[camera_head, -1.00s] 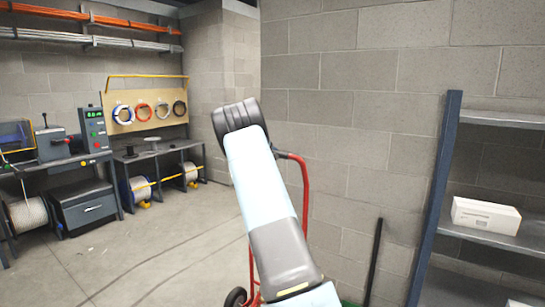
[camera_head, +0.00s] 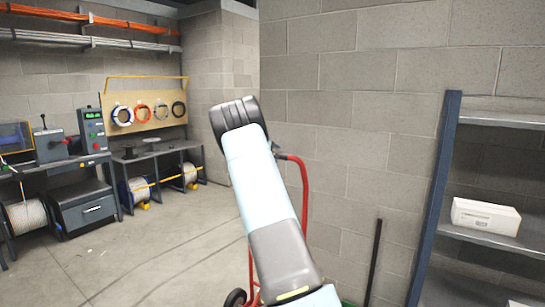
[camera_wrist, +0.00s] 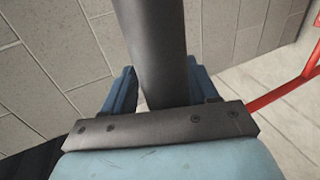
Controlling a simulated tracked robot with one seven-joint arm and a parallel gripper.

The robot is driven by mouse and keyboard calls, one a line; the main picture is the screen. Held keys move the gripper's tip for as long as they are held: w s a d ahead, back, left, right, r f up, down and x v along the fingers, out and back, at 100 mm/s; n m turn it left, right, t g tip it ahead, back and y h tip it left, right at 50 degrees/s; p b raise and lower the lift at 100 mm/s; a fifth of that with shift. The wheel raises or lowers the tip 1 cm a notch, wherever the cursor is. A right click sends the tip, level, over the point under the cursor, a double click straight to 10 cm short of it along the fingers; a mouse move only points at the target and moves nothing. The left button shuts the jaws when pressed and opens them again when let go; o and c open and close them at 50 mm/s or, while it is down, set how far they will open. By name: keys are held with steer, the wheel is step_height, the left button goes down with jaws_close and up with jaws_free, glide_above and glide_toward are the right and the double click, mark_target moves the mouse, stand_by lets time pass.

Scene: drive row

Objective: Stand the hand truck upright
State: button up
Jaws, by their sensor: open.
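The red hand truck (camera_head: 305,205) stands by the block wall in the head view, partly hidden behind my arm. Its curved top handle with a dark grip (camera_head: 289,158) shows just right of my arm, and a black wheel (camera_head: 236,298) shows at the bottom. How far it leans is hard to tell. In the wrist view, my gripper (camera_wrist: 160,80) is open, with a blue finger on each side of a thick dark bar (camera_wrist: 155,40). I cannot tell for sure that this bar is the truck's grip. Red tubing (camera_wrist: 285,95) shows at the right.
The block wall (camera_head: 360,130) rises close behind the truck. A dark pole (camera_head: 374,260) leans there. A shelf with a blue post (camera_head: 436,190) and a white box (camera_head: 486,216) stands at right. Workbenches (camera_head: 160,151) line the left, with open floor (camera_head: 170,250) before them.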

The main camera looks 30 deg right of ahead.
steer(key=w+v, duration=0.1)
steer(key=v, duration=1.2)
steer(key=shift+a+f, duration=0.25)
steer(key=shift+a, duration=0.15)
steer(key=shift+s, duration=0.1)
steer(key=s+a+r+m+y, duration=0.15)
steer(key=s+a, duration=0.25)
steer(key=s, duration=0.5)
steer(key=s+a+r+m+y, duration=0.1)
steer(key=s+a+r+y, duration=0.25)
steer(key=s, duration=0.55)
steer(key=s+a+r+m+y, duration=0.2)
steer(key=s+a, duration=0.3)
steer(key=s, duration=0.4)
steer(key=s+a+f+y, duration=0.2)
steer(key=s+a, duration=0.7)
steer(key=s, duration=0.4)
steer(key=s+a+f+y, duration=0.3)
steer(key=s+a, duration=0.5)
steer(key=s, duration=0.6)
steer(key=shift+s+a+y, duration=0.2)
steer(key=shift+a+y, duration=0.1)
steer(key=shift+a, duration=0.1)
steer(key=shift+f, duration=0.1)
